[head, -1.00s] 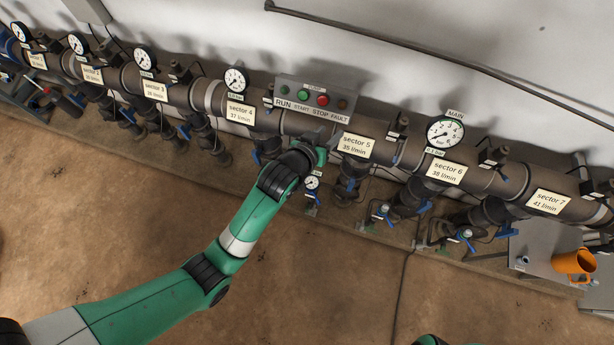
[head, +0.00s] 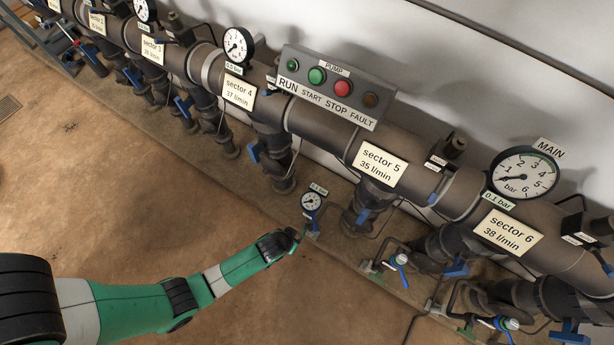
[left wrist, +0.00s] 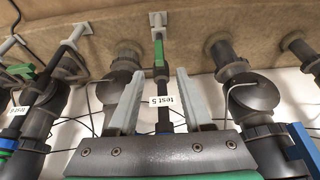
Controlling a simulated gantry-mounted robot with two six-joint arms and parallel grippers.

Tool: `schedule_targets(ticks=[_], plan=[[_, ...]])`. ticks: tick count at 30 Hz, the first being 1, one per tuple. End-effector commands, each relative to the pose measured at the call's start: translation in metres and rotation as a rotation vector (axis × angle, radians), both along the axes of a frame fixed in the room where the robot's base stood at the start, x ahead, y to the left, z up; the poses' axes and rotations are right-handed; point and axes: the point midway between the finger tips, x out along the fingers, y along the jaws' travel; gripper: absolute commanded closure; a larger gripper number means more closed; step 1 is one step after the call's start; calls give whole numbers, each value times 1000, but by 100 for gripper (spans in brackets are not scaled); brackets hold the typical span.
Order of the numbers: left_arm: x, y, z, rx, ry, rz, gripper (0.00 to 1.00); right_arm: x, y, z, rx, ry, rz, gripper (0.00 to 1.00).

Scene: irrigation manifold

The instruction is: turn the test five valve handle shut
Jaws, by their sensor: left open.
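The test five valve handle is a small green lever (left wrist: 159,54) in the left wrist view, lying along a dark thin pipe. A white tag reading "test 5" (left wrist: 167,101) hangs below it, upside down in the picture. My left gripper (left wrist: 160,72) is open; its two grey fingers stand either side of the pipe and tag, with the lever between and just beyond the fingertips. No contact is visible. In the head view my left gripper (head: 299,235) is low, beside the small gauge (head: 311,202) under sector 5; the handle cannot be made out clearly there. My right gripper is out of view.
The pump panel (head: 335,87) and the main pipe (head: 325,125) are above my gripper. Downpipes with blue handles stand close on both sides. Another green lever (left wrist: 22,70) is at the left of the wrist view. The brown floor (head: 150,190) in front is clear.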

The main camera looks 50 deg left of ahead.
Motion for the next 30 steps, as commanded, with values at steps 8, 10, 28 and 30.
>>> schedule_targets(ticks=[8,10,28,30], plan=[[18,5,-51,-1,-3,1,50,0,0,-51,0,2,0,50],[24,7,-67,-1,-3,1,50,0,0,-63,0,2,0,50],[43,13,-104,0,-4,1,50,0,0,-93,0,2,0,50],[43,13,-104,0,-4,1,61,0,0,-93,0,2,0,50]])
